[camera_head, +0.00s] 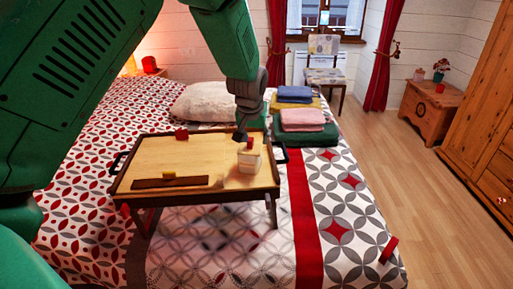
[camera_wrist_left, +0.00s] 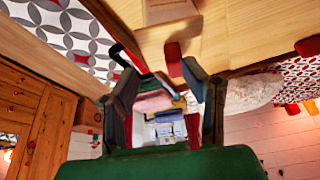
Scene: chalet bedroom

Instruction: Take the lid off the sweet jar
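The sweet jar (camera_head: 248,164) is a small pale jar near the right end of the wooden tray table (camera_head: 150,151). A red knob (camera_head: 250,143) stands on top of its pale lid (camera_head: 249,154). My left gripper (camera_head: 240,134) is just above and beside the knob, pointing down. In the left wrist view the fingers (camera_wrist_left: 158,70) are spread apart, with the red knob (camera_wrist_left: 173,58) showing near the right fingertip. The jar (camera_wrist_left: 168,10) is cut off at the top edge there. Whether a finger touches the knob I cannot tell. My right gripper is not in view.
The tray has dark side handles and stands on the bed (camera_head: 255,225). Folded towels (camera_head: 303,120) lie behind it to the right.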

